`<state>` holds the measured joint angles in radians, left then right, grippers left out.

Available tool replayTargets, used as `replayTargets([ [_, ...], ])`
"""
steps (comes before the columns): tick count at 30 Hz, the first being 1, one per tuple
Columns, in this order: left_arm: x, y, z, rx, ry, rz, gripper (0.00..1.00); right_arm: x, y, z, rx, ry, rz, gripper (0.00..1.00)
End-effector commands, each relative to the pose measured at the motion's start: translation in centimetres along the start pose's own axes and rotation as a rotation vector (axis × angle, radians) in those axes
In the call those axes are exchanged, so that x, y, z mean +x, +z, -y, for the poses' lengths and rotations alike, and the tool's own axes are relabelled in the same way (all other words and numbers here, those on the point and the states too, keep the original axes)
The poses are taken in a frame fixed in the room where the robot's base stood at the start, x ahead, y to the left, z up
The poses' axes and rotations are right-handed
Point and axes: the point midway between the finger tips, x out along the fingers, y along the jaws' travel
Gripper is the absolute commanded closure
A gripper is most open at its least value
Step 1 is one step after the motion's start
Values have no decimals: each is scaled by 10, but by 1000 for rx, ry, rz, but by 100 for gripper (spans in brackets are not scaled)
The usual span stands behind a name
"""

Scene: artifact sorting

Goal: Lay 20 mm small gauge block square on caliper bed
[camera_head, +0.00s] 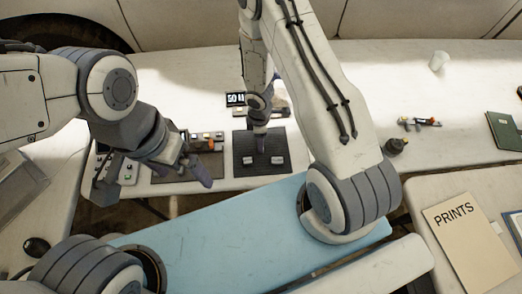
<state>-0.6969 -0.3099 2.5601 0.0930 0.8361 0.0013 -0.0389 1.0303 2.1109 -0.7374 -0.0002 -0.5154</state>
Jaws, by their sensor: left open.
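A digital caliper with a small lit display (235,99) lies at the back of the table, its bed partly hidden by my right gripper (260,149). A dark square mat (243,140) in front of it bears two small light metal blocks, one on the left (247,160) and one on the right (277,160). The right gripper points down over the mat, between and behind these blocks; its fingers' gap does not show. My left gripper (195,164) is open over a dark tray (215,172) left of the mat. Block sizes are not readable.
Several small blocks (206,135) lie at the tray's back. A case with small parts (129,172) stands left, partly behind my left arm. At right are a dark round-topped item (395,145), a small tool (419,123), a white cup (438,61) and a PRINTS folder (470,240).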

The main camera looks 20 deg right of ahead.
Motion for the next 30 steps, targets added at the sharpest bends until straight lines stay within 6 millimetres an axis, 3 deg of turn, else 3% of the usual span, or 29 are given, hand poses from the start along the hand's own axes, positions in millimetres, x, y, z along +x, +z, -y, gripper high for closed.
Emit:
replayTargets([
  [10, 46, 2, 3, 2, 0, 0, 0, 46, 4, -1, 0, 0, 0, 35],
  [20, 47, 2, 3, 2, 0, 0, 0, 47, 4, -1, 1, 0, 0, 35],
  [25, 47, 2, 3, 2, 0, 0, 0, 47, 4, -1, 1, 0, 0, 100],
  [30, 47, 2, 3, 2, 0, 0, 0, 47, 4, -1, 1, 0, 0, 100],
])
